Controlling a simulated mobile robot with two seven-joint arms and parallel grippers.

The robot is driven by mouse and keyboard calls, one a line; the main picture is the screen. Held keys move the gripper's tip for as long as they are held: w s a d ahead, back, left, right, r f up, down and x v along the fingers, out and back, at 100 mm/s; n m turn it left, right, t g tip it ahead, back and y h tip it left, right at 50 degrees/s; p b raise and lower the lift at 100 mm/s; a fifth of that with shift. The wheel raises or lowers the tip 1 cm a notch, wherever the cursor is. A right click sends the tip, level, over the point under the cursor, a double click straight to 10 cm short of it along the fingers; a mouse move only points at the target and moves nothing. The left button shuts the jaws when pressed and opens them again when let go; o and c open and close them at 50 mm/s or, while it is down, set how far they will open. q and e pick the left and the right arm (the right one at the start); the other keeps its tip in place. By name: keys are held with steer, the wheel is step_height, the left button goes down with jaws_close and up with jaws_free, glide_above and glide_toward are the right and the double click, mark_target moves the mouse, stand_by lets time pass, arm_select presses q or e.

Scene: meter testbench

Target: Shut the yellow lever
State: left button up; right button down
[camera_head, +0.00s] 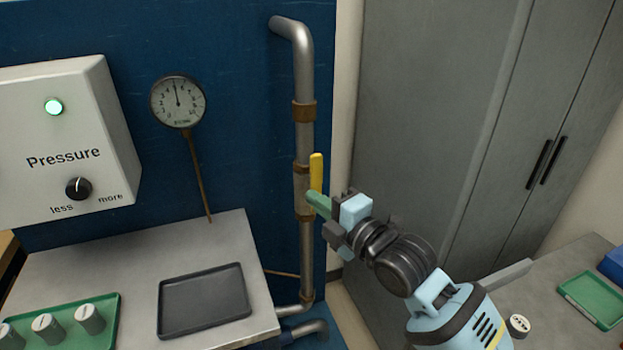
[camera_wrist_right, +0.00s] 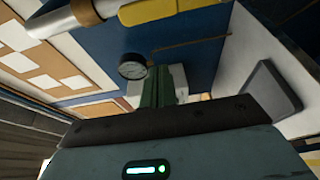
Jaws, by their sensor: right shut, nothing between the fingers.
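The yellow lever (camera_head: 316,172) stands upright along the vertical grey pipe (camera_head: 304,75), beside a brass-coloured valve fitting. It also shows at the top of the right wrist view (camera_wrist_right: 165,10), partly cut off by the frame edge. My right gripper (camera_head: 316,200) has its green fingers shut and empty near the lever's lower end. Its closed fingers (camera_wrist_right: 158,88) also show in the right wrist view, apart from the lever in that picture. I cannot tell from the head view whether they touch the lever. My left gripper is not in view.
A pressure box (camera_head: 65,130) with a knob and a round gauge (camera_head: 178,102) are on the blue panel at the left. Below, a bench holds a dark tray (camera_head: 203,300) and a green tray (camera_head: 108,330) with several grey pieces. A grey cabinet (camera_head: 440,110) stands at the right.

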mark_target(314, 179)
steer(key=w, duration=0.5)
steer(key=w+a, duration=0.1)
steer(key=w, duration=0.1)
steer(key=shift+w, duration=0.3)
stand_by(0.4)
steer(key=shift+w+d+m, duration=0.1)
steer(key=shift+d+m, duration=0.15)
steer(key=shift+m, duration=0.05)
